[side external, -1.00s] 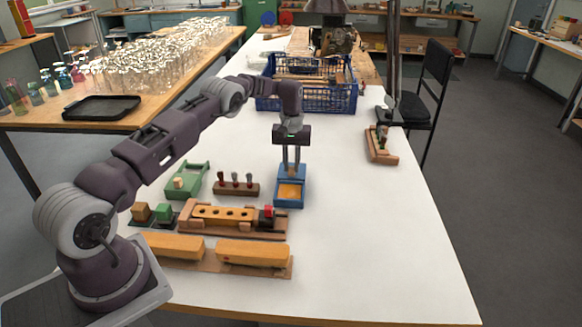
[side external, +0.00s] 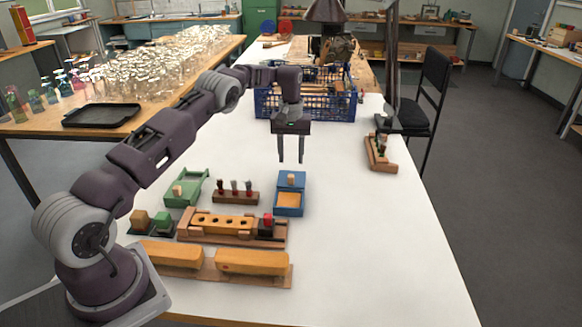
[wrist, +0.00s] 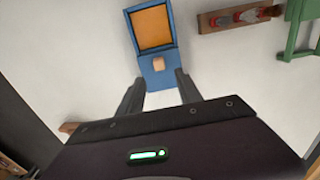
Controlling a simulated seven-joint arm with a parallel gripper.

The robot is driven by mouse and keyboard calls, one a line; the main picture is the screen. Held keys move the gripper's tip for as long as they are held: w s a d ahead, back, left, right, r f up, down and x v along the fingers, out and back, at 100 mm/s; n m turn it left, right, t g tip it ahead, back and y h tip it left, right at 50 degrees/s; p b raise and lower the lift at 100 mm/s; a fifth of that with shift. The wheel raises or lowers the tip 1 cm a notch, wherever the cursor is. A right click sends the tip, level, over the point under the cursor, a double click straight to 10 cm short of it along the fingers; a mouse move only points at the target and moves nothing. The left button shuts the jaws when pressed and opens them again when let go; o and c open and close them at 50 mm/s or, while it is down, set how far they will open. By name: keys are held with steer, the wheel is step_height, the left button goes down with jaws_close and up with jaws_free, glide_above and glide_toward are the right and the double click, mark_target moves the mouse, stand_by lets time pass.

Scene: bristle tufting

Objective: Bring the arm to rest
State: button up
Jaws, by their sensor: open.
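My gripper (side external: 291,160) is open and empty, its two fingers pointing down above the white table. It hangs a little behind and above the blue box (side external: 289,204), which has an orange inside and a small wooden knob (side external: 291,180) on its rear part. In the wrist view my gripper (wrist: 160,88) has its fingers apart, with the blue box (wrist: 170,78) and its knob (wrist: 158,63) beyond the fingertips. Nothing is between the fingers.
A green tray (side external: 187,188), a rack of dark pegs (side external: 235,197), a wooden block with holes (side external: 225,222) and two long yellow blocks (side external: 252,261) stand in front. A blue crate (side external: 262,105) is behind. A small rack (side external: 380,155) stands right. The table's right front is clear.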

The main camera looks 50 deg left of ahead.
steer(key=shift+r, duration=0.55)
steer(key=s+d+r+m+t, duration=0.15)
steer(key=d+r, duration=0.25)
steer(key=r, duration=0.5)
steer(key=s+d+r, duration=0.3)
steer(key=d+r, duration=0.1)
steer(key=r, duration=0.4)
steer(key=s+d+r+m+t, duration=0.2)
steer(key=s+d+r+m, duration=0.1)
steer(key=s+d+r, duration=0.55)
steer(key=s+d+r+m, duration=0.2)
steer(key=s+d, duration=0.2)
steer(key=s, duration=1)
steer(key=s+d+f+m+t, duration=0.1)
steer(key=s+f, duration=0.1)
steer(key=s, duration=0.4)
steer(key=s+d+f+m+t, duration=0.1)
steer(key=s+d+f, duration=0.1)
steer(key=s, duration=0.4)
steer(key=shift+s+f, duration=0.4)
steer(key=shift+f, duration=0.4)
